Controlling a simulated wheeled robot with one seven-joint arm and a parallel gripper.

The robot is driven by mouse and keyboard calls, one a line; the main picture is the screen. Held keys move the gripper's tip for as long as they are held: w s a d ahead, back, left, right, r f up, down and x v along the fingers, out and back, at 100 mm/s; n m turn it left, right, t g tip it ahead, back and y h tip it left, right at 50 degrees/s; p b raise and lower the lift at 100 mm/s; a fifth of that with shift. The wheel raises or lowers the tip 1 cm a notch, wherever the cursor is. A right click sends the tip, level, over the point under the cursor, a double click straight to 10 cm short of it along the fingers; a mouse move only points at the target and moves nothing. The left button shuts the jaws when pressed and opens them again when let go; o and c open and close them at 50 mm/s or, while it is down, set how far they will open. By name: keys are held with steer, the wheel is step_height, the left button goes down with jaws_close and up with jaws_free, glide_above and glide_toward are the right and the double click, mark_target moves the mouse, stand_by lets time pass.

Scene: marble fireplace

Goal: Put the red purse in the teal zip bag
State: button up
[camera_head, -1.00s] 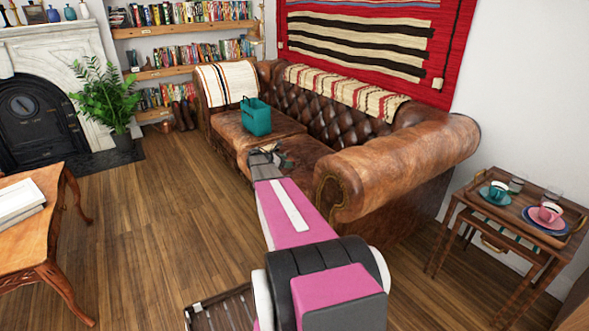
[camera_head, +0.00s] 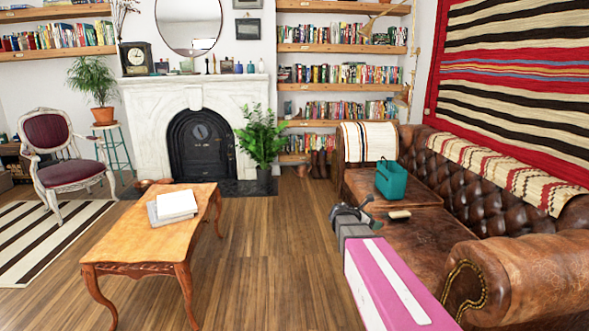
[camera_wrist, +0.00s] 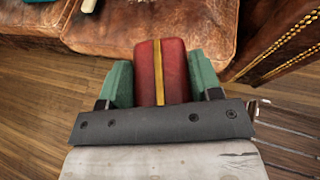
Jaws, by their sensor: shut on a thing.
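The red purse (camera_wrist: 162,72), with a gold stripe down its middle, is held between the green finger pads of my gripper (camera_wrist: 162,84) in the wrist view. In the head view my gripper (camera_head: 366,205) is in front of the brown leather sofa, and the purse cannot be made out there. The teal zip bag (camera_head: 391,182) stands upright on the sofa's far seat, beyond my gripper. Its inside cannot be seen from here.
A small cream object (camera_head: 399,214) lies on the near seat of the leather sofa (camera_head: 430,240), close to my gripper. The rolled sofa arm (camera_head: 520,265) is at the right. A wooden table (camera_head: 150,236) with white books stands left, with open floor between.

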steer(key=s+a+r+n+t+y, duration=0.1)
steer(key=s+a+r+n+t, duration=0.2)
steer(key=s+a+r, duration=0.4)
steer(key=s+a, duration=0.5)
steer(key=shift+a+y, duration=0.3)
steer(key=shift+y, duration=0.1)
